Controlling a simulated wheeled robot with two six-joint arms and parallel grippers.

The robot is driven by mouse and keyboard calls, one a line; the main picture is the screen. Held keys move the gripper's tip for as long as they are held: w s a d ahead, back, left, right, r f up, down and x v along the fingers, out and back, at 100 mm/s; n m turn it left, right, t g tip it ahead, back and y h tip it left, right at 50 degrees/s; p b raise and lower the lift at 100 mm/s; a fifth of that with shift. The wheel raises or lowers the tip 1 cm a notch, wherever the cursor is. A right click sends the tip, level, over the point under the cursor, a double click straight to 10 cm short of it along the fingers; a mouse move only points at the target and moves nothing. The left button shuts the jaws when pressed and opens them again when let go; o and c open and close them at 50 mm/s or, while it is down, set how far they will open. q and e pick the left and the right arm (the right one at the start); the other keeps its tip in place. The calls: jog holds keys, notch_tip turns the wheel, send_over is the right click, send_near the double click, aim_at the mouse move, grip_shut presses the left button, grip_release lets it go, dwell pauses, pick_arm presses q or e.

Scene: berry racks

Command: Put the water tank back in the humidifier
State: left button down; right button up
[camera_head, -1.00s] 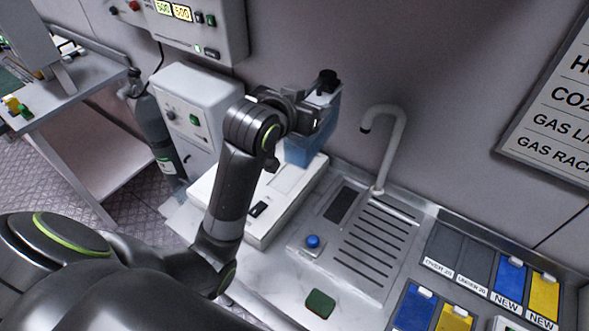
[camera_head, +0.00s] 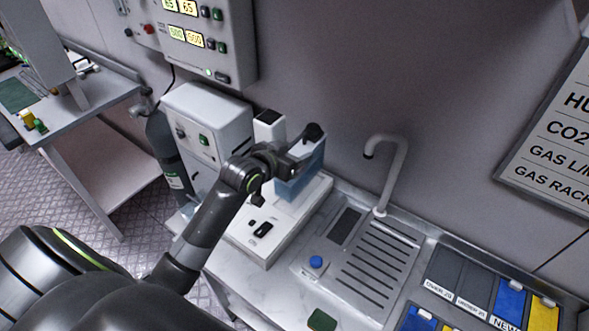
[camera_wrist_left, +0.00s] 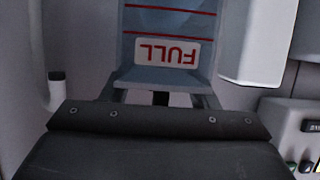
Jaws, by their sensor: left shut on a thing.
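The water tank (camera_head: 305,178) is a translucent blue box. In the left wrist view its wall carries red lines and a FULL label (camera_wrist_left: 167,52) that appears upside down. My left gripper (camera_head: 287,165) is shut on the tank's upper part, with a black piece showing at the top. The humidifier (camera_head: 252,243) is a low white base with a dark switch on its front and a white column (camera_head: 268,124) at its back. The tank is over the base's rear right, beside the column. I cannot tell whether its bottom touches the base. My right gripper is out of view.
A sink with a drain grate (camera_head: 372,262) and a curved tap (camera_head: 391,172) lies right of the humidifier. A white cabinet (camera_head: 205,130) and a grey gas cylinder (camera_head: 166,155) stand left. Blue and yellow racks (camera_head: 509,300) are at lower right. The wall is close behind.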

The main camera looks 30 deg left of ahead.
pick_arm(q)
notch_tip(320, 180, down, 4)
jog(key=shift+f, duration=0.3)
jog(key=shift+f, duration=0.15)
jog(key=c, duration=0.8)
grip_release()
jog(key=shift+f, duration=0.1)
jog(key=shift+c, duration=0.2)
jog(key=o, duration=0.3)
jog(key=b+v, duration=0.1)
jog(key=v, duration=1.1)
jog(key=shift+s, duration=0.1)
